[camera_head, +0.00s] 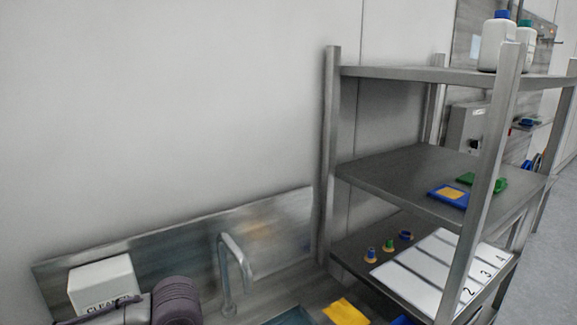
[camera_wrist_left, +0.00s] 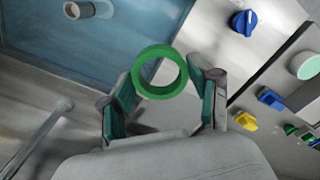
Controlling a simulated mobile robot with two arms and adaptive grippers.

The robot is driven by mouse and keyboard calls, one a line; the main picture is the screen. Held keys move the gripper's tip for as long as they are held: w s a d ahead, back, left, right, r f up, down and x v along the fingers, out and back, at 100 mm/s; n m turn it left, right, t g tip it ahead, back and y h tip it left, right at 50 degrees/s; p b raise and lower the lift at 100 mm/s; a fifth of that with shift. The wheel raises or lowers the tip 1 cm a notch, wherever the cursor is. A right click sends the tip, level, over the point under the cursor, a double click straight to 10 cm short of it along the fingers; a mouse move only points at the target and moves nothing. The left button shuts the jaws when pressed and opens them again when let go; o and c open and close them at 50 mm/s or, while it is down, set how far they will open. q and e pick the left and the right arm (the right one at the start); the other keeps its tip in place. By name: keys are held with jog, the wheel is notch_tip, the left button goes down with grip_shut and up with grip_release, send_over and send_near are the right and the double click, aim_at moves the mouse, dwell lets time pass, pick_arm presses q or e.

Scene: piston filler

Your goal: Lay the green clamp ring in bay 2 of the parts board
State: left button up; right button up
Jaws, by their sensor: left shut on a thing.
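The green clamp ring (camera_wrist_left: 160,92) sits between the two fingers of my left gripper (camera_wrist_left: 162,84) in the left wrist view. The gripper is shut on it, and the ring's open hole faces the camera. The white parts board (camera_head: 405,285) lies on the lower rack shelf at the right of the head view. Its numbers 2, 3 and 4 show along the right edge; bay 2 (camera_head: 452,284) is partly behind a rack post. My left gripper and the ring cannot be made out in the head view. My right gripper is not in view.
The metal rack's post (camera_head: 492,165) and middle shelf (camera_head: 400,178) stand around and above the board. Small knobs (camera_head: 388,246) sit beside it. A tap (camera_head: 236,262) rises left of the rack. A blue surface (camera_wrist_left: 75,45) lies beyond the ring in the wrist view.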

pick_arm(q)
jog(key=s+m, duration=0.1)
jog(key=m, duration=0.1)
jog(key=a+m, duration=0.1)
jog(key=m, duration=0.2)
jog(key=s+r+m, duration=0.1)
jog(key=m, duration=0.2)
jog(key=shift+s+a+b, duration=0.3)
jog(key=shift+s+b, duration=0.05)
jog(key=s+m, duration=0.1)
jog(key=m, duration=0.1)
jog(key=s+a+m, duration=0.1)
jog(key=m, duration=0.2)
jog(key=s+r+m, duration=0.1)
jog(key=m, duration=0.1)
jog(key=shift+a+m, duration=0.15)
jog(key=shift+m, duration=0.15)
